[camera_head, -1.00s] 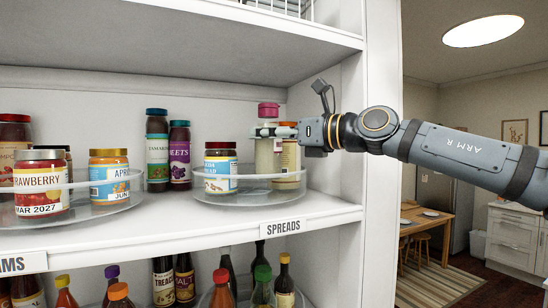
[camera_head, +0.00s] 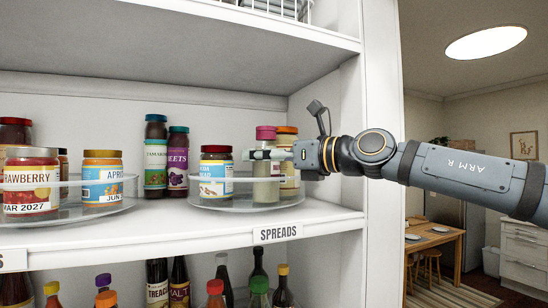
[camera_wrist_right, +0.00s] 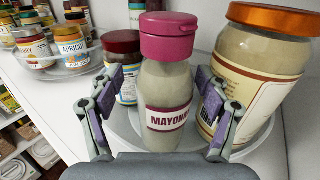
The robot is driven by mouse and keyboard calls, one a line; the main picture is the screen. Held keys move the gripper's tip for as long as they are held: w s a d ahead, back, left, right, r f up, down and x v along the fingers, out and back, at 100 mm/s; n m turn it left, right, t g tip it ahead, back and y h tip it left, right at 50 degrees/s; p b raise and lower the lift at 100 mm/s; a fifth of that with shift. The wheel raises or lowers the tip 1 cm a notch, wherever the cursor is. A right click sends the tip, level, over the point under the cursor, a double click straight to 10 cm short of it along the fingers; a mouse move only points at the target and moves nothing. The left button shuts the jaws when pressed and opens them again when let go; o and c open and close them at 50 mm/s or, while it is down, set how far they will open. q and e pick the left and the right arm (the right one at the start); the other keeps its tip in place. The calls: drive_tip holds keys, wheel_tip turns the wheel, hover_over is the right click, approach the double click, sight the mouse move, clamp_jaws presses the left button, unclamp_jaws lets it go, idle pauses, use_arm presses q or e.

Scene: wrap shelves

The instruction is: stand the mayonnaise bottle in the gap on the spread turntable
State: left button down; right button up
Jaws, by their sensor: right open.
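The mayonnaise bottle (camera_wrist_right: 167,92) has a pink cap and a pale body, and stands upright on the clear spread turntable (camera_wrist_right: 122,124). In the head view the bottle (camera_head: 265,165) is partly hidden by my right gripper (camera_head: 262,155). In the right wrist view my right gripper (camera_wrist_right: 163,97) is open, with one finger on each side of the bottle and small gaps visible. A large orange-lidded jar (camera_wrist_right: 258,72) is at the bottle's right, and a red-lidded jar (camera_wrist_right: 124,62) is at its left. The turntable (camera_head: 222,205) sits above the SPREADS label. My left gripper is not in view.
Another turntable (camera_head: 110,213) at the left holds strawberry and apricot jars. Two dark bottles (camera_head: 166,160) stand behind, between the turntables. The shelf's right side wall (camera_head: 347,140) is close to my right gripper. Several sauce bottles fill the shelf below.

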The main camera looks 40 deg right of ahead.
drive_tip(key=b+v, duration=0.2)
drive_tip(key=f+b+v, duration=0.1)
drive_tip(key=b+v, duration=0.1)
drive_tip(key=b, duration=0.1)
drive_tip(key=shift+s+d, duration=0.1)
drive_tip(key=shift+s, duration=0.2)
drive_tip(key=r+b+v, duration=0.1)
drive_tip(key=b+v, duration=0.2)
drive_tip(key=v, duration=0.4)
drive_tip(key=shift+s, duration=0.2)
